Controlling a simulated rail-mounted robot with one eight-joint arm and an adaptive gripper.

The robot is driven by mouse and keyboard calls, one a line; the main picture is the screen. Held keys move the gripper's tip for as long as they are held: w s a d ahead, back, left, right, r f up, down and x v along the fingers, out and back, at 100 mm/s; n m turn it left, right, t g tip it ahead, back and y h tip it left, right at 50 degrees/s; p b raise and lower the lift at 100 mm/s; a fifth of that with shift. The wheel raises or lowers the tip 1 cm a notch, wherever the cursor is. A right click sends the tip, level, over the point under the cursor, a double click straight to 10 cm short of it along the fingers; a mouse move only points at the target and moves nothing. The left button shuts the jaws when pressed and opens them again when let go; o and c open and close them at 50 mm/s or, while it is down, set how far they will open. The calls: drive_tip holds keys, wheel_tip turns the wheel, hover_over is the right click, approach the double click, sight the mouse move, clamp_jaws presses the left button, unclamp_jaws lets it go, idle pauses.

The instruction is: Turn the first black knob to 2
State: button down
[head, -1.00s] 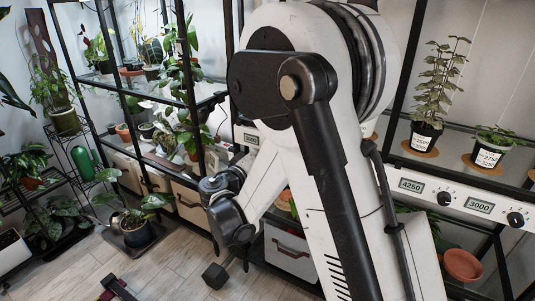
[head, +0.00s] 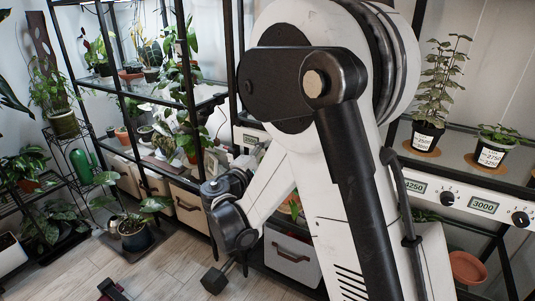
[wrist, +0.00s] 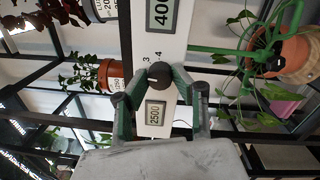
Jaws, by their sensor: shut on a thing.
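A black knob (wrist: 159,73) sits on a white panel (wrist: 150,40) in the wrist view. The numbers 3 and 4 show on the panel beside it. My gripper (wrist: 160,78) has its green-sided fingers closed around the knob, one on each side. The knob's pointer cannot be made out. A display reading 2500 (wrist: 156,114) is beside the knob, and part of another display (wrist: 162,13) shows at the top. In the head view my arm hides the gripper. Two other black knobs, (head: 447,198) and (head: 520,218), show on the right panel there.
In the wrist view a terracotta pot (wrist: 110,75) and a larger orange pot (wrist: 288,55) stand either side of the panel. In the head view potted plants (head: 428,135) stand on the shelf above the right panel. Black shelf posts (head: 232,70) frame the space around my arm.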

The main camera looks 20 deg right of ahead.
drive_tip(key=shift+n, duration=0.6)
drive_tip(key=c, duration=1.4)
unclamp_jaws()
drive_tip(key=shift+c, duration=0.2)
drive_tip(key=v, duration=1.2)
